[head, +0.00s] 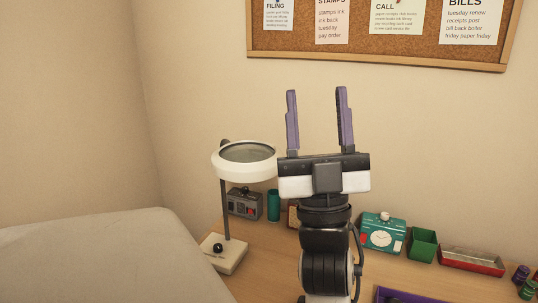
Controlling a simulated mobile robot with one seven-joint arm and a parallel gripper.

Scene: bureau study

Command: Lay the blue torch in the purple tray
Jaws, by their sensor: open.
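My gripper (317,92) is raised high in the middle of the head view. Its two purple fingers point up and stand wide apart, with nothing between them. A purple tray (402,295) shows only by its far part at the bottom edge, right of my arm and well below the gripper. The rest of the tray is cut off by the frame. I cannot make out a blue torch in this view; my arm hides part of the desk.
A magnifier lamp (243,172) stands close left of my gripper. Along the desk's back are a grey box (244,204), a teal cylinder (273,206), a teal dial box (383,233), a green cup (422,245), a red tray (471,262) and small spools (521,274). A corkboard (400,50) hangs behind.

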